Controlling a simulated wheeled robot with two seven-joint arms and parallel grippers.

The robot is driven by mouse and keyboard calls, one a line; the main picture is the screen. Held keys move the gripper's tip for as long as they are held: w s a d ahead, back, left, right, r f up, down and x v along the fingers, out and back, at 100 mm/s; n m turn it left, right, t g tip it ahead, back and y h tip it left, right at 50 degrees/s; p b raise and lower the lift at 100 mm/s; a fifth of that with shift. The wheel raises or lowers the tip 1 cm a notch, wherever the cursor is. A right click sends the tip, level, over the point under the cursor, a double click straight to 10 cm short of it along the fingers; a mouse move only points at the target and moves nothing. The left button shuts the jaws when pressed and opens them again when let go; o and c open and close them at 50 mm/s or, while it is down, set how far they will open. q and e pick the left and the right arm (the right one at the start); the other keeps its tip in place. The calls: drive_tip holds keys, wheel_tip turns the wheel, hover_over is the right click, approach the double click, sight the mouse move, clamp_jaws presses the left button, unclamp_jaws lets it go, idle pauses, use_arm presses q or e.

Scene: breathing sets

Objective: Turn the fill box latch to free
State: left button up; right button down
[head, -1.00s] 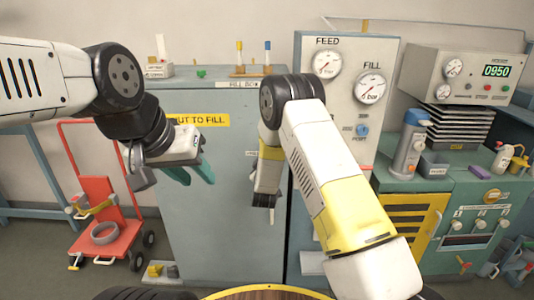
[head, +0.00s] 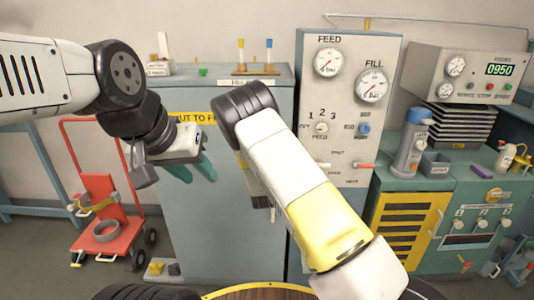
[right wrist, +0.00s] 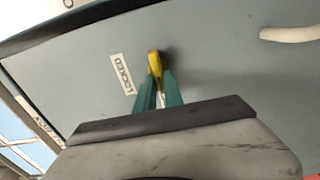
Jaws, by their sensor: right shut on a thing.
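The fill box (head: 190,230) is the tall grey-blue cabinet in the middle of the head view. Its yellow latch (right wrist: 155,62) shows in the right wrist view on the grey door, beside a white LOCKED label (right wrist: 123,74). My right gripper (right wrist: 158,80) has its teal fingers closed on the latch, one on each side. In the head view my right arm hides the latch and most of that gripper. My left gripper (head: 196,168) hangs in front of the box's left part, its teal fingers apart and empty.
A pale handle (right wrist: 288,34) is on the door in the right wrist view. A gauge panel (head: 345,105) stands right of the box, then a green bench (head: 460,190). A red trolley (head: 105,215) stands at left. A small rack (head: 254,70) stands on the box.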

idle(0.5)
drive_tip(key=c, duration=1.5)
unclamp_jaws()
drive_tip(key=shift+o, duration=0.2)
drive_tip(key=shift+s, duration=0.1)
drive_tip(key=s, duration=0.7)
drive_tip(key=shift+s, duration=0.35)
